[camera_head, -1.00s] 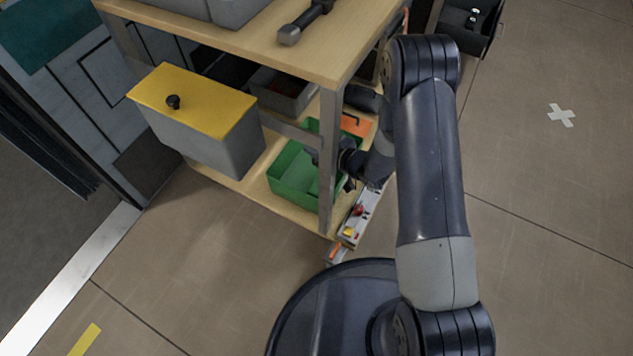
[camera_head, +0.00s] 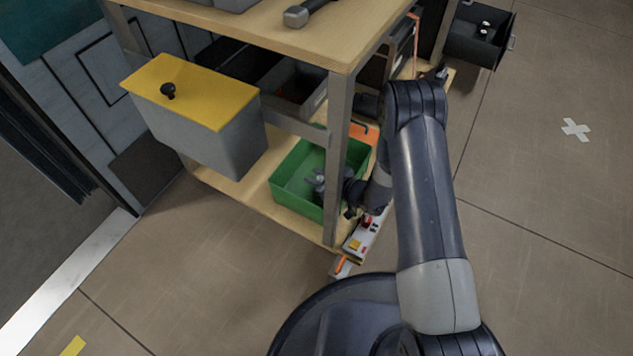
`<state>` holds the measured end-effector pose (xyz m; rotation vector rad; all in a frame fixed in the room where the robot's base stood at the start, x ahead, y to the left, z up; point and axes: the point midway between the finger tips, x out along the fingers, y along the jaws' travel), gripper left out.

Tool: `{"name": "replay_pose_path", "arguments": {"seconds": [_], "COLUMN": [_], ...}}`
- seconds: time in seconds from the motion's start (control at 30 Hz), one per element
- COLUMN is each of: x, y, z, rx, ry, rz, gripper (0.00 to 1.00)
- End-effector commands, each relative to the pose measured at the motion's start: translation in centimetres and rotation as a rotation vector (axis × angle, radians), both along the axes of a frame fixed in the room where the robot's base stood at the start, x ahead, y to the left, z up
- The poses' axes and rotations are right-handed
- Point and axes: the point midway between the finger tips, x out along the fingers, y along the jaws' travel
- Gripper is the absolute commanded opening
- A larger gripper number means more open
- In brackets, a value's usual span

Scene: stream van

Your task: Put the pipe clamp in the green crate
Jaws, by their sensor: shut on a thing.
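The green crate (camera_head: 290,205) stands on the low wooden shelf of the bench, open at the top. My gripper (camera_head: 322,188) reaches in from the right, behind the bench's front metal leg, which hides part of it. Its visible end is over the crate's right part, within the rim outline. It is shut on a small grey piece, which I take to be the pipe clamp (camera_head: 315,179). The piece's exact shape is hard to make out. Whether it touches the crate floor cannot be told.
The metal leg (camera_head: 338,150) stands close to my wrist. A grey bin with a yellow lid (camera_head: 195,95) is left of the crate. A grey open bin (camera_head: 295,90) sits above it. Open floor is at left and right.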

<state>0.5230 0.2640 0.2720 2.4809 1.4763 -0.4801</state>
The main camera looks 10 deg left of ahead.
Motion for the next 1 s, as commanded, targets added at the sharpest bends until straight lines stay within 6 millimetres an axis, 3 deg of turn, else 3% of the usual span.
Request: {"name": "replay_pose_path", "arguments": {"seconds": [0.03,0.33,0.8,0.83,1.0], "x": [0.0,0.0,-0.1,-0.2,-0.2], "y": [0.0,0.0,-0.1,-0.1,-0.1], "z": [-1.0,-1.0,-2.5,-2.6,-2.8], "rx": [0.0,0.0,-0.004,-0.004,-0.006], "ry": [0.0,-0.001,0.008,0.009,0.013], "rz": [0.0,0.0,-0.002,-0.003,-0.004], "gripper": [0.0,0.0,0.0,0.26,0.4]}}
